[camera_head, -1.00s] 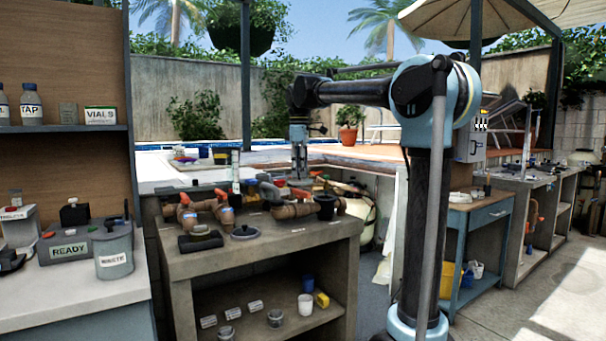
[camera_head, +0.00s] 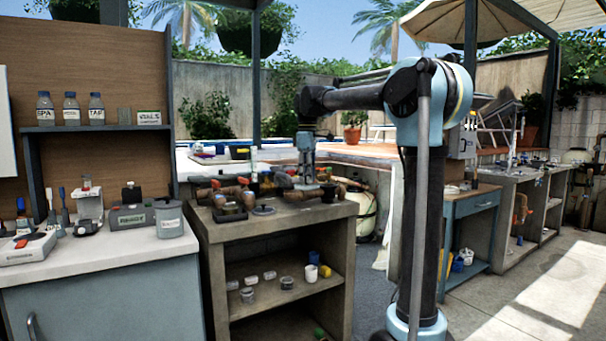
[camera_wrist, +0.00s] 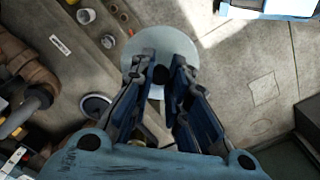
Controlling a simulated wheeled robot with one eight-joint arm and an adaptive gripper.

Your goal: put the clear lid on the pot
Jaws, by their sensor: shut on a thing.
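My gripper (camera_head: 305,176) is over the right part of the stone-coloured bench, close to the black pot (camera_head: 328,191). In the wrist view my gripper (camera_wrist: 160,84) is shut on the dark knob of the clear lid (camera_wrist: 135,50), a pale, see-through disc. The lid is held over the bench's front edge, with paving below it. The pot (camera_wrist: 95,105) shows there as a dark round opening with a pale rim, left of and lower than the lid. The lid and pot are apart in that picture. The fingers hide part of the lid.
Brown pipes (camera_wrist: 30,82) with valves lie beside the pot. A dark round piece (camera_head: 264,210) sits on the bench front (camera_head: 310,210). Jars and a white cup (camera_head: 311,273) stand on its lower shelf. A counter with a READY box (camera_head: 131,217) is at left.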

